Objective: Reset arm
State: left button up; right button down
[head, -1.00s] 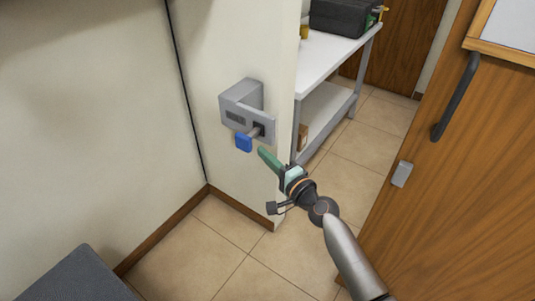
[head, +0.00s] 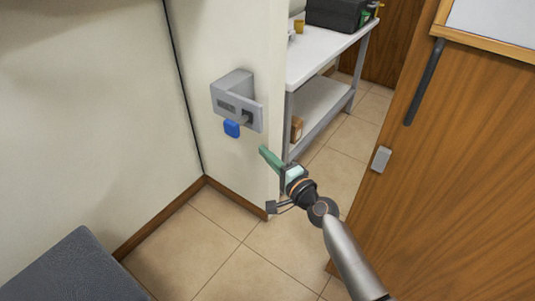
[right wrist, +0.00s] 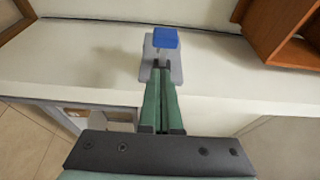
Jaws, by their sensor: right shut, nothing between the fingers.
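My right gripper (head: 264,151) has green fingers and is shut and empty in the head view. It is in front of the wall end, a little below and right of a grey lock box (head: 232,98) on the wall. A blue key head (head: 232,129) sticks out at the lower part of the box. A clear gap separates the fingertips from the blue piece. In the right wrist view, the shut fingers (right wrist: 161,92) point toward the blue piece (right wrist: 165,38) and the grey box behind it. My left gripper is not in view.
An open wooden door (head: 450,190) with a dark handle stands at the right. A white shelf table (head: 335,48) with a black case (head: 337,14) stands beyond the doorway. A dark grey surface (head: 72,268) is at the lower left. Tiled floor between is clear.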

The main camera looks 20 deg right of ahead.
jog(key=s+a+f+n+g+h, duration=0.1)
jog(key=s+f+n+g, duration=0.2)
jog(key=s+f+n, duration=0.45)
jog(key=s+f+n+g, duration=0.2)
jog(key=s+f+n, duration=0.15)
jog(key=s, duration=0.75)
jog(key=s+a+f+n+g+h, duration=0.1)
jog(key=s+f+n+g, duration=0.2)
jog(key=s+f+n, duration=0.35)
pick_arm(q)
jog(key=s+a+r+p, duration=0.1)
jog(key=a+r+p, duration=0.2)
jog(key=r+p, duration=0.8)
jog(key=p, duration=0.4)
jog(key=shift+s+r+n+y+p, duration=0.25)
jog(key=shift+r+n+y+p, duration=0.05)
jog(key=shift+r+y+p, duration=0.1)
pick_arm(e)
jog(key=s+d+r, duration=0.2)
jog(key=r, duration=0.3)
jog(key=s+d+r+m+h, duration=0.1)
jog(key=s+r, duration=0.1)
jog(key=r, duration=0.4)
jog(key=shift+s+d+r, duration=0.2)
jog(key=shift+d+r, duration=0.1)
jog(key=shift+d, duration=0.05)
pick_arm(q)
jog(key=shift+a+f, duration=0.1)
pick_arm(e)
jog(key=shift+d, duration=0.1)
